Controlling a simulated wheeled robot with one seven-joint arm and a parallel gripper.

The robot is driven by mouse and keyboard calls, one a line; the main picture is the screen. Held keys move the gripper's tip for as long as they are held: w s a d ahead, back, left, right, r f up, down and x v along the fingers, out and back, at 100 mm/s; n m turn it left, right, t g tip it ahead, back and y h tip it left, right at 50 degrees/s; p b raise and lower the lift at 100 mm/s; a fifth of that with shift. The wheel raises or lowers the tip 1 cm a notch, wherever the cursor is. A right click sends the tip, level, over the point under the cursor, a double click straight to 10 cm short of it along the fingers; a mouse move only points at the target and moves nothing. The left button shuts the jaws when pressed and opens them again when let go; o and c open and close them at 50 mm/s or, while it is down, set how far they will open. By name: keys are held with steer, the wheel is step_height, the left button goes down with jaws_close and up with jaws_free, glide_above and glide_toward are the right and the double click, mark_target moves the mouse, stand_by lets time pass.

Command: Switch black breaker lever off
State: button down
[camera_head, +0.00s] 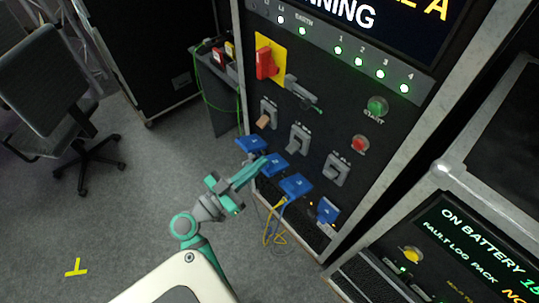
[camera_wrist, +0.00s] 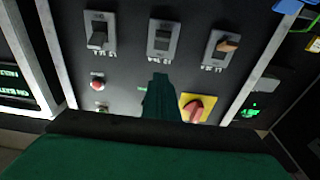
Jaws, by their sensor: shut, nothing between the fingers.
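Three grey breakers sit in a row on the dark cabinet panel. In the head view the left breaker (camera_head: 268,113) has a brown lever; the middle breaker (camera_head: 299,139) and right breaker (camera_head: 337,170) have greyish levers. The wrist view sees them upside down: brown-lever breaker (camera_wrist: 221,47) at right, middle breaker (camera_wrist: 163,40), dark-lever breaker (camera_wrist: 99,35) at left. I cannot tell surely which dark lever is the black one. My gripper (camera_head: 264,160) is shut and empty, in front of the blue plugs in the head view. In the wrist view its tip (camera_wrist: 160,80) points towards the middle breaker, apparently apart from it.
Blue plugs (camera_head: 295,186) with cables stick out below the breakers. Open floor lies at left, with a chair (camera_head: 48,80).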

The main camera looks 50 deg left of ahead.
steer(key=shift+s+f, duration=0.1)
steer(key=shift+s, duration=0.8)
steer(key=shift+s, duration=0.1)
